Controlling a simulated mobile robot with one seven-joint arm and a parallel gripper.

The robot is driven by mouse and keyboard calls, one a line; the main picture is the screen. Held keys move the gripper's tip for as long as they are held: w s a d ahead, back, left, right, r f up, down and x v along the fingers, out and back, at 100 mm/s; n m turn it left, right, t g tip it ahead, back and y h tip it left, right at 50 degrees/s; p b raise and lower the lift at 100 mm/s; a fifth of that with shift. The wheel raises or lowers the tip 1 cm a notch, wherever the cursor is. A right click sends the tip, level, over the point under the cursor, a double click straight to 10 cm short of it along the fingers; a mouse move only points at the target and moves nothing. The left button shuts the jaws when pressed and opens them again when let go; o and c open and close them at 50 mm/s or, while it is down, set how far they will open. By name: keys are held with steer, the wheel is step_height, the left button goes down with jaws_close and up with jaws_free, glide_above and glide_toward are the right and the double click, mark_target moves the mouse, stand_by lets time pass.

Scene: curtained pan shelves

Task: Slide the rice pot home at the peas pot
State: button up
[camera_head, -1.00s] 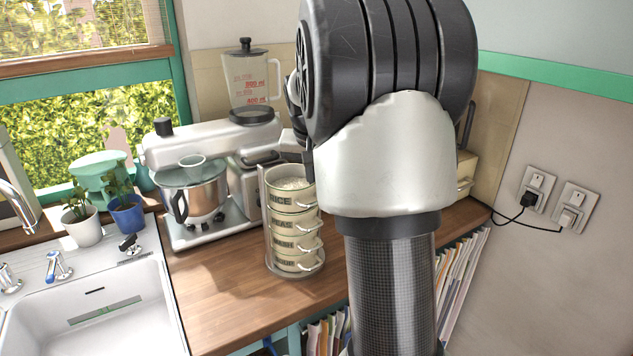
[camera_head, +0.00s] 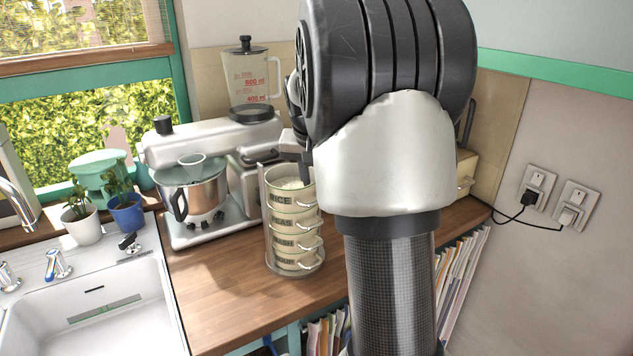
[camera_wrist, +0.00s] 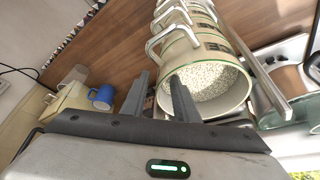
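The rice pot (camera_head: 290,200) is a cream pot labelled RICE, full of white grains, on top of a stack in an upright rack (camera_head: 268,235). The peas pot (camera_head: 293,223) is directly under it; both look upright. In the wrist view the open rice pot (camera_wrist: 205,85) faces me with its wire handle (camera_wrist: 172,38). My gripper (camera_head: 303,168) is at the rice pot's rim, mostly hidden by my arm in the head view. In the wrist view its fingers (camera_wrist: 159,98) are apart, one outside the rim and one over the opening. Contact cannot be told.
More labelled pots (camera_head: 296,243) sit below in the rack. A stand mixer (camera_head: 205,150) with a steel bowl is close on the left, and a sink (camera_head: 95,300) is farther left. The wooden counter (camera_head: 215,290) in front is clear. A blue mug (camera_wrist: 101,97) shows in the wrist view.

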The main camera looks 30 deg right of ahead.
steer(key=shift+f, duration=0.1)
steer(key=v, duration=1.7)
steer(key=shift+r, duration=0.3)
steer(key=shift+a, duration=0.1)
